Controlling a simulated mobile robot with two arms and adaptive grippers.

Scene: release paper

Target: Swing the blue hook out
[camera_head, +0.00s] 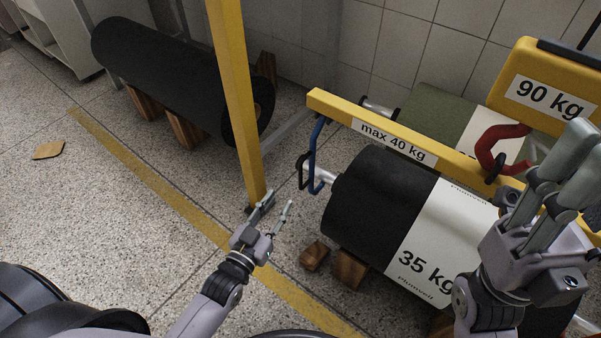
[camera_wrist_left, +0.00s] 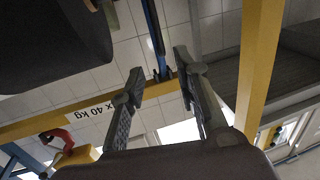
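The blue hook (camera_head: 313,155) hangs from the left end of the yellow beam (camera_head: 340,108) labelled "max 40 kg". Its lower end is at the metal shaft end of the black roll (camera_head: 375,200) labelled 35 kg. My left gripper (camera_head: 277,208) is open and empty, below and left of the hook and apart from it in the head view. In the left wrist view, the blue hook (camera_wrist_left: 154,35) shows beyond the gap between the open fingers (camera_wrist_left: 158,64). My right gripper (camera_head: 560,165) is at the right, in front of the yellow beam; its fingers overlap.
A yellow post (camera_head: 237,100) stands just behind my left gripper. A red hook (camera_head: 490,145) sits further right on the beam, by a yellow 90 kg block (camera_head: 540,90). Another black roll (camera_head: 170,75) lies on wooden blocks at back left.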

